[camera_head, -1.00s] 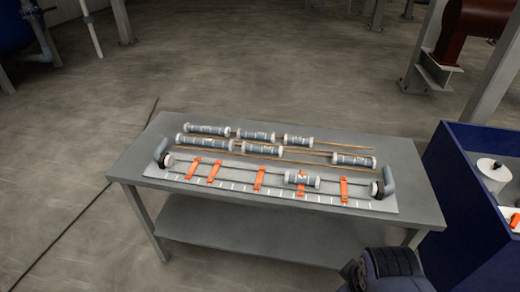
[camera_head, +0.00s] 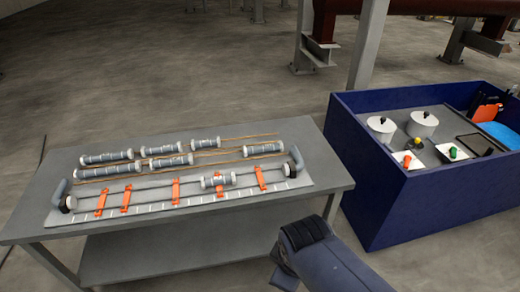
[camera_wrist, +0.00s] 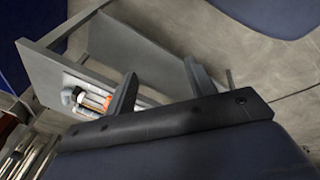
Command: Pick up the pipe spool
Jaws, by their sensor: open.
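Several grey pipe spools with white end flanges lie on the grey table in the head view. One pipe spool (camera_head: 219,180) is on the near rail, between orange clamps. Others lie in rows behind, such as a long spool (camera_head: 107,157) at the left and one spool (camera_head: 263,149) at the right. Which spool is meant, I cannot tell. My gripper (camera_wrist: 163,82) shows in the wrist view with its two fingers apart and nothing between them. It is apart from the spools. Part of the table with a small white and orange piece shows beyond the left finger.
The grey table (camera_head: 300,206) has bare room along its front edge. A blue bin (camera_head: 375,200) stands to its right, holding white cylinders (camera_head: 422,124) and other items. Steel posts (camera_head: 368,45) stand behind. The floor to the left and behind is open.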

